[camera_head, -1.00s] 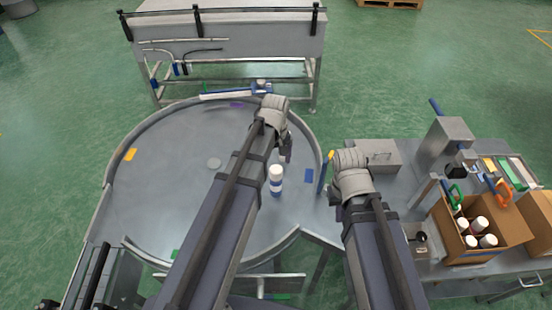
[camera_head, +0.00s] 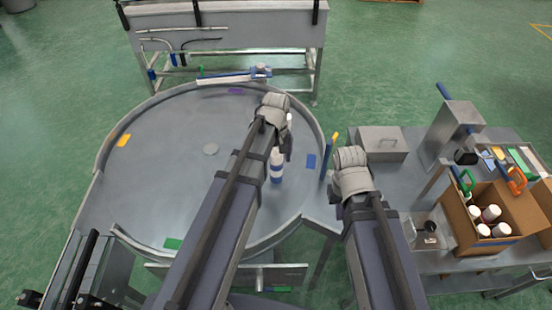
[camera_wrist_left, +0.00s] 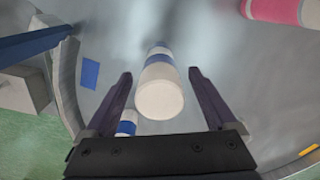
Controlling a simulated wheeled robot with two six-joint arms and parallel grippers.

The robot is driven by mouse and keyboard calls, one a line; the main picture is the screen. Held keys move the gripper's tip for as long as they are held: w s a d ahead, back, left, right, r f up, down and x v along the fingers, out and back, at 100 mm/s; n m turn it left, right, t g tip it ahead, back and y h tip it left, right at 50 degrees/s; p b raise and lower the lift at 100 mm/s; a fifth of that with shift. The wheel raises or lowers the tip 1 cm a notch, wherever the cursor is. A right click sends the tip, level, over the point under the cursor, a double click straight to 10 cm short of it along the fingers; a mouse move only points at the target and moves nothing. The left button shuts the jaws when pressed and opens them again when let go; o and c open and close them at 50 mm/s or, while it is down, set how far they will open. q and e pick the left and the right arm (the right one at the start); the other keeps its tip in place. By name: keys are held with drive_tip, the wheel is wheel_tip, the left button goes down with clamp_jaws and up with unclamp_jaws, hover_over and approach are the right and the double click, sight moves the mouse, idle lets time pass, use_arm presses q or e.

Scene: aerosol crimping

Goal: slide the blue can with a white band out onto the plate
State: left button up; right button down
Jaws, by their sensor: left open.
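The blue can with a white band (camera_head: 276,166) stands upright on the round steel table (camera_head: 150,190), with a white top. In the left wrist view this can (camera_wrist_left: 160,92) shows between the two spread fingers. My left gripper (camera_head: 286,148) is open beside the can's far side in the head view; the fingers (camera_wrist_left: 160,88) appear apart from it. A second white-topped can with blue (camera_wrist_left: 127,124) is by one finger, and its white top (camera_head: 289,118) shows behind the gripper. My right gripper (camera_head: 339,208) hangs over the bench edge, its fingers mostly hidden. I cannot identify the plate.
A pink and white can (camera_wrist_left: 285,10) shows at the wrist view's top right. A raised rim (camera_head: 318,135) and a blue post (camera_head: 325,160) border the table's right side. A cardboard box (camera_head: 490,250) of cans stands on the right bench. The table's left half is largely clear.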

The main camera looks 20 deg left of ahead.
use_arm(q)
drive_tip(key=shift+c, duration=0.2)
clamp_jaws()
idle(0.5)
